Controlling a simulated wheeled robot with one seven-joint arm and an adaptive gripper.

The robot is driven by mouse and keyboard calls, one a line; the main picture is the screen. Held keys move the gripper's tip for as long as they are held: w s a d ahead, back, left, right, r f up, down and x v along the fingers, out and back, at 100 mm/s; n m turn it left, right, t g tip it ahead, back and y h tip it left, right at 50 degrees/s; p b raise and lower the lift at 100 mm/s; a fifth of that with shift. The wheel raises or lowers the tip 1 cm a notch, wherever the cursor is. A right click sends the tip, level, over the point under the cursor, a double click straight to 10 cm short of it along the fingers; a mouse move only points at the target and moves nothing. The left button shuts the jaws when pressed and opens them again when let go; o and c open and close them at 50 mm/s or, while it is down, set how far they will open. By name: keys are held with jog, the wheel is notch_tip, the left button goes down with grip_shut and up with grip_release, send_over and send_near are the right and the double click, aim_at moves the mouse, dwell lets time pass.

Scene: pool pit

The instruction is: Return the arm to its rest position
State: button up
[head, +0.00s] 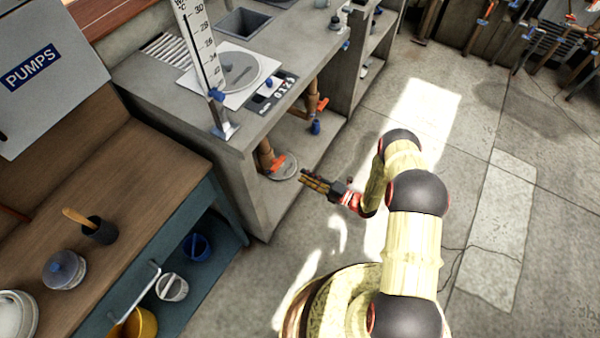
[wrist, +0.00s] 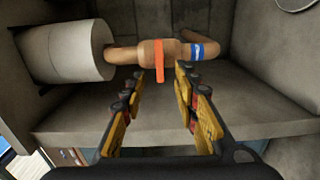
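My gripper (head: 316,184) is at the end of my bent arm, above the floor and in front of the open lower part of the concrete counter. In the wrist view my gripper (wrist: 168,82) has its two yellow and black fingers apart, with nothing between them. Beyond the fingertips is a tan pipe (wrist: 188,52) with an orange handle (wrist: 159,62) and a blue band. A grey cylinder (wrist: 70,50) joins the pipe on the left. The fingers appear apart from the pipe, but the exact gap is hard to judge.
The concrete counter (head: 180,100) carries a tall thermometer board (head: 200,55) near its front edge. A wooden bench (head: 110,180) with a blue lower shelf (head: 225,255) stands at left. Buckets sit on that shelf. The grey floor (head: 480,130) to the right is mostly clear, with thin cables lying on it.

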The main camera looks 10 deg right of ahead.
jog(key=shift+d, duration=0.1)
dwell(0.6)
